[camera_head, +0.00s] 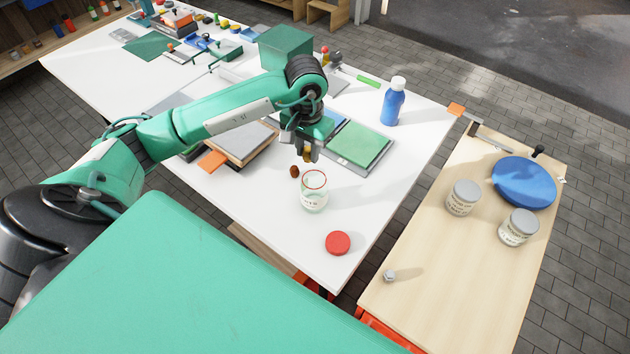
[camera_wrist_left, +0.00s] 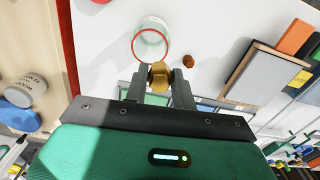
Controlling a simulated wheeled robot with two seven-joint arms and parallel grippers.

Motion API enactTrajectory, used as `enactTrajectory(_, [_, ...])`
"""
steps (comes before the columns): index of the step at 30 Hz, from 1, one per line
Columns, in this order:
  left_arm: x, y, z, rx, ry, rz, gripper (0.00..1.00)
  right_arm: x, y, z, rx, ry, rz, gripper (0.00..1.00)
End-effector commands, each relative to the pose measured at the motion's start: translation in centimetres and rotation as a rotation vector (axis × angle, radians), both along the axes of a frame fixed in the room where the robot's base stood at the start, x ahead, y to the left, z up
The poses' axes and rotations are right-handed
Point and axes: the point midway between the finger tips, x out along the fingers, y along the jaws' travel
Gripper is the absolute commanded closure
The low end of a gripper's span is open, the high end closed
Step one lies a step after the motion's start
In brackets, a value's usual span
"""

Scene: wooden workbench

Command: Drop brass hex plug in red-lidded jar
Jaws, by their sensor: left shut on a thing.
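My left gripper (camera_head: 307,153) is shut on the brass hex plug (camera_wrist_left: 158,76), which shows between its two fingers in the left wrist view. The plug (camera_head: 307,154) is held above the white table, just behind the jar in the head view. The open glass jar (camera_head: 313,194) stands upright with a red ring at its mouth; it also shows in the left wrist view (camera_wrist_left: 150,44), just beyond the plug. Its red lid (camera_head: 338,243) lies on the table in front of it. My right gripper is not in view.
A small brown object (camera_head: 294,172) lies beside the jar. Books (camera_head: 240,143) and a green pad (camera_head: 358,144) lie behind. A blue bottle (camera_head: 393,103) stands farther right. The wooden side bench holds two grey-lidded jars (camera_head: 463,198) and a blue round thing (camera_head: 524,182). The table around the red lid is clear.

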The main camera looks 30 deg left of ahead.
Motion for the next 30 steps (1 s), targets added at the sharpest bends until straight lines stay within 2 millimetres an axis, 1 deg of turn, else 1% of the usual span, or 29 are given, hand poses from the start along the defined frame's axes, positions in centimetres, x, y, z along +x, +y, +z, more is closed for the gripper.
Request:
enactTrajectory(4, [0.0, 0.0, -0.4, 0.000, 0.000, 0.000, 0.97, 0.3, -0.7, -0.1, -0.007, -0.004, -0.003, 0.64])
enactTrajectory(10, [0.0, 0.0, -0.4, 0.000, 0.000, 0.000, 0.97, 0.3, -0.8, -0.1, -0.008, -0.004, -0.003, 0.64])
enactTrajectory(11, [0.0, 0.0, -0.4, 0.000, 0.000, 0.000, 0.70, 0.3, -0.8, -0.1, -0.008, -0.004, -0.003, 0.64])
enactTrajectory(12, [0.0, 0.0, -0.4, 0.000, 0.000, 0.000, 0.62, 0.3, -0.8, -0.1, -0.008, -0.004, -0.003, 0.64])
enactTrajectory(14, [0.0, 0.0, -0.4, 0.000, 0.000, 0.000, 0.51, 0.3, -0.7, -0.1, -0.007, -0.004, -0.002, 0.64])
enactTrajectory(15, [0.0, 0.0, -0.4, 0.000, 0.000, 0.000, 0.49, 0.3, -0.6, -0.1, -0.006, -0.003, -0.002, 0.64])
enactTrajectory(24, [0.0, 0.0, -0.2, 0.000, -0.001, 0.000, 0.49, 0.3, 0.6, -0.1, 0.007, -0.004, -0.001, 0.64])
enactTrajectory(28, [0.1, 0.0, 0.7, 0.000, -0.004, 0.000, 0.49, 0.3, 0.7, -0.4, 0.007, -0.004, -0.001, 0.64])
enactTrajectory(30, [0.1, 0.0, 1.7, 0.000, -0.005, 0.001, 0.49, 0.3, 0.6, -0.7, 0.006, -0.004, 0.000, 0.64])
